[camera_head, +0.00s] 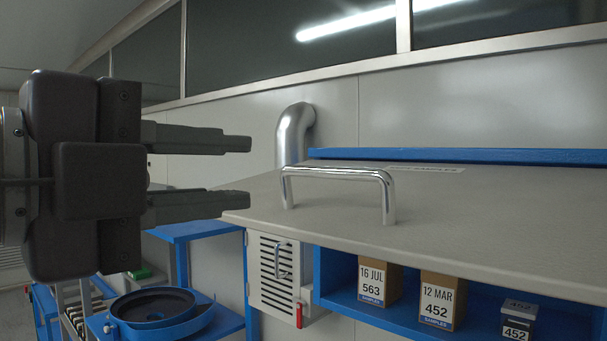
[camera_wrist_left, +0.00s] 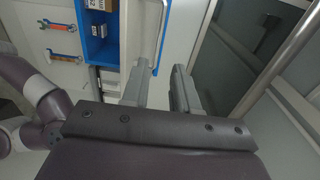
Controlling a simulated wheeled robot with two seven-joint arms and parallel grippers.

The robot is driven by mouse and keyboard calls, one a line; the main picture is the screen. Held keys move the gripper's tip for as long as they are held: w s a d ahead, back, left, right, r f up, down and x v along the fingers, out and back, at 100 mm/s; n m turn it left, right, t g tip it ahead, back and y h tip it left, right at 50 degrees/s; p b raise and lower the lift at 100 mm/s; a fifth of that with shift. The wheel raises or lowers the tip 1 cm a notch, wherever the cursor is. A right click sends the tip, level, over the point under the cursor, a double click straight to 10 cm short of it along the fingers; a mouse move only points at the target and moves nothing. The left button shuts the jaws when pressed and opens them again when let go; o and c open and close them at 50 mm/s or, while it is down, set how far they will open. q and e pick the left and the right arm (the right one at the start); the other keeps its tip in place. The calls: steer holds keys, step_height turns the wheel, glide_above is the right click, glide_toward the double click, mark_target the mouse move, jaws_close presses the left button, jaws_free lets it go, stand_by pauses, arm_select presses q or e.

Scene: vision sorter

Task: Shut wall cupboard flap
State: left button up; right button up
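The wall cupboard flap (camera_head: 450,215) is a pale grey panel that stands out over the open blue cupboard (camera_head: 335,290), raised. A shiny bar handle (camera_head: 340,174) is fixed on its upper face. My left gripper (camera_head: 249,171) is open and empty, just left of the handle and apart from it, fingers pointing right towards it. In the left wrist view the fingers (camera_wrist_left: 166,80) show apart, with the blue cupboard (camera_wrist_left: 97,35) beyond them to the upper left. My right gripper is not in view.
Boxes labelled 563 (camera_head: 378,283) and 452 (camera_head: 441,300) and a smaller box (camera_head: 518,318) stand inside the cupboard. A metal pipe (camera_head: 294,130) rises behind the flap. A vented grey box (camera_head: 277,275) hangs left of the cupboard; a dark round bowl (camera_head: 155,305) sits lower left.

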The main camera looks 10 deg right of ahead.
mark_target(319, 174)
arm_select(q)
steer(key=p+x, duration=0.2)
steer(key=x, duration=0.9)
steer(key=shift+w+r, duration=0.15)
steer(key=shift+w, duration=0.15)
steer(key=shift+w+d, duration=0.3)
steer(key=shift+d, duration=0.25)
steer(key=shift+w+f, duration=0.3)
jaws_close()
